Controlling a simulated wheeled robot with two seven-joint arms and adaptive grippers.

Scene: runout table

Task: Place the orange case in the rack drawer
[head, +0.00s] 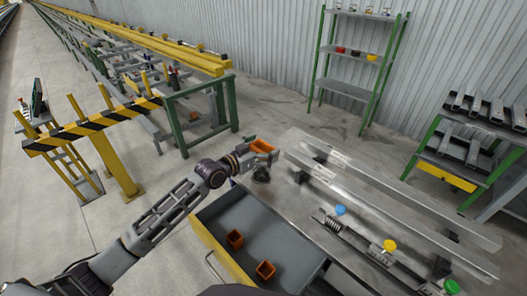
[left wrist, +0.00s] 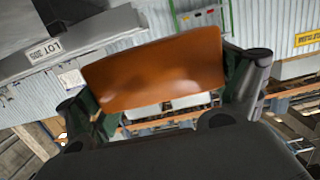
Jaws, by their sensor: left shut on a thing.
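My left gripper (head: 256,156) is shut on an orange case (head: 262,146), held up above the back end of the open drawer, near the table's left edge. In the left wrist view the orange case (left wrist: 155,72) spans the space between the two fingers (left wrist: 165,95). The grey rack drawer (head: 270,227) with a yellow front stands pulled out at the lower middle of the head view. Two other orange cases, one (head: 235,239) near the drawer's front and one (head: 265,270) closer to me, sit inside it. My right gripper is not in view.
The runout table (head: 375,235) carries long metal profiles and blue, yellow (head: 389,246) and green knobs. A green shelf (head: 348,54) stands at the back wall. A striped barrier (head: 92,126) is at the left. The drawer's far part is bare.

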